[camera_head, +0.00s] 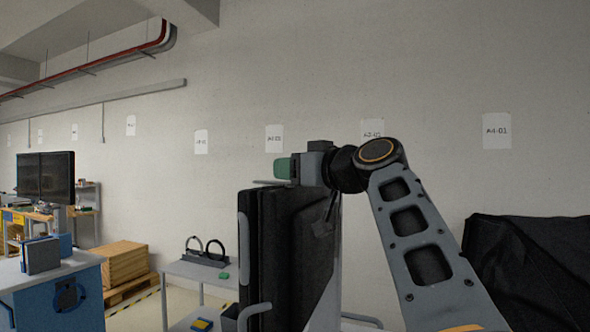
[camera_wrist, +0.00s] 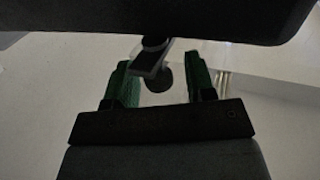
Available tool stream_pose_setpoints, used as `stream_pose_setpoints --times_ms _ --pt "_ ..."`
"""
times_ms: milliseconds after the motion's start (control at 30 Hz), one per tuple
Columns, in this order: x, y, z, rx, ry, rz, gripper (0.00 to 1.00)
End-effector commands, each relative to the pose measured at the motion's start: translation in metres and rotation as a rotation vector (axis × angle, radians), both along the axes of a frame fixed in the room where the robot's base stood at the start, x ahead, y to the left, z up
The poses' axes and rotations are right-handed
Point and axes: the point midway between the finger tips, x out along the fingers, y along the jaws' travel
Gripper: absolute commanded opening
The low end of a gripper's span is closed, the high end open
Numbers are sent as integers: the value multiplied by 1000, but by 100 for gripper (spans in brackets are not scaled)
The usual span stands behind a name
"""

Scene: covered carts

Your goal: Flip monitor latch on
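My gripper (camera_head: 284,168) is at the top of a tall black upright panel (camera_head: 290,245) in the head view. In the wrist view, the two green fingers of my gripper (camera_wrist: 160,75) stand apart. A small dark grey lever-like piece with a round dark end, perhaps the latch (camera_wrist: 152,58), shows between them. A gap shows on both sides, and I cannot tell whether a finger touches it. It hangs from a large dark body (camera_wrist: 200,15) across the top of the wrist view. In the head view the latch cannot be made out.
A shelf cart (camera_head: 195,272) with black rings stands left of the panel. Further left are a blue cabinet (camera_head: 85,295), wooden crates (camera_head: 124,262) and a desk with dark monitors (camera_head: 45,178). A black-covered cart (camera_head: 535,265) stands at right.

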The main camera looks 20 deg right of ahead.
Motion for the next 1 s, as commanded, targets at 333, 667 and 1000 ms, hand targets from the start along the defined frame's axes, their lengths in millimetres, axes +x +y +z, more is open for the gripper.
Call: stream_pose_setpoints --times_ms 333,667,1000 --pt "-9 -5 -1 0 -2 -4 50" --pt "-67 -33 -3 -1 -3 -9 50" --pt "-112 -52 -1 0 -1 -5 50"
